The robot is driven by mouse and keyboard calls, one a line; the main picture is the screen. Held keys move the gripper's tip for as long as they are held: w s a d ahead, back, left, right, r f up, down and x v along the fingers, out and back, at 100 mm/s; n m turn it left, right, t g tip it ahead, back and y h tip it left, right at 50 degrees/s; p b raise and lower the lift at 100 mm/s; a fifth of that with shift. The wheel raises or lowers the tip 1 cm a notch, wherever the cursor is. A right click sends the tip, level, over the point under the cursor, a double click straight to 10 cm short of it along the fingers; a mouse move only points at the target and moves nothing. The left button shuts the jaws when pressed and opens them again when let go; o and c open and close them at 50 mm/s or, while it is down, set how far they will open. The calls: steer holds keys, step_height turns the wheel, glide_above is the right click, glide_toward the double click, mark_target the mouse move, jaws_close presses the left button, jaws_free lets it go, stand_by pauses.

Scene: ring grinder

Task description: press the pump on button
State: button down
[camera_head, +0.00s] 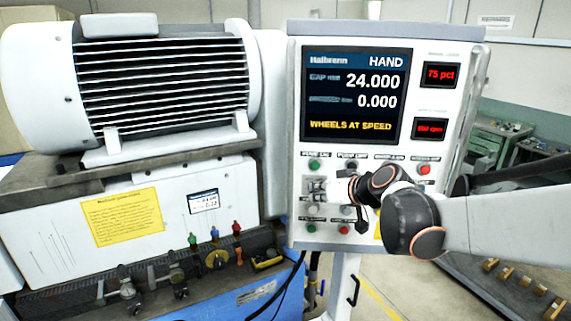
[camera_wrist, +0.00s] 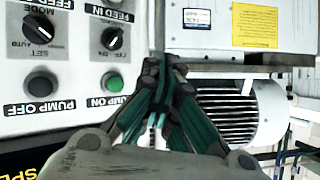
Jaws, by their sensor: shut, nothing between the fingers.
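The green pump on button (camera_wrist: 113,82) sits beside its "PUMP ON" label on the white control panel (camera_wrist: 70,113), upside down in the wrist view. It also shows in the head view as the upper left green button (camera_head: 315,165). My gripper (camera_wrist: 166,62) is shut and empty. In the wrist view its fingertips are to the right of the button, near the panel's edge, with a gap between them in the picture. Contact is not visible. In the head view my dark wrist covers part of the panel, and the fingers are hard to make out.
The grey pump off button (camera_wrist: 41,87) is close by, with the mode knob (camera_wrist: 37,29) and another knob (camera_wrist: 113,38). The screen (camera_head: 356,96) reads "HAND" and "WHEELS AT SPEED". A finned motor (camera_head: 165,80) stands left of the panel. A red button (camera_head: 423,170) is at the right.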

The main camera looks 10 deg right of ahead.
mark_target(315, 165)
steer(key=shift+w, duration=0.15)
steer(key=shift+w+d+b, duration=0.2)
steer(key=shift+w+d, duration=0.2)
steer(key=shift+w, duration=0.95)
steer(key=shift+w+d+b, duration=0.2)
steer(key=shift+w+d, duration=0.15)
steer(key=shift+w, duration=1.05)
steer(key=shift+w+d+b, duration=0.2)
steer(key=shift+w+d, duration=0.2)
steer(key=shift+w, duration=0.95)
steer(key=shift+w, duration=0.2)
steer(key=shift+w+d, duration=0.1)
steer(key=shift+w, duration=0.15)
steer(key=shift+w+d+b, duration=0.15)
steer(key=shift+w+b, duration=0.15)
steer(key=shift+w, duration=0.2)
steer(key=shift+s, duration=0.15)
steer(key=shift+s+a, duration=0.3)
steer(key=shift+s, duration=0.5)
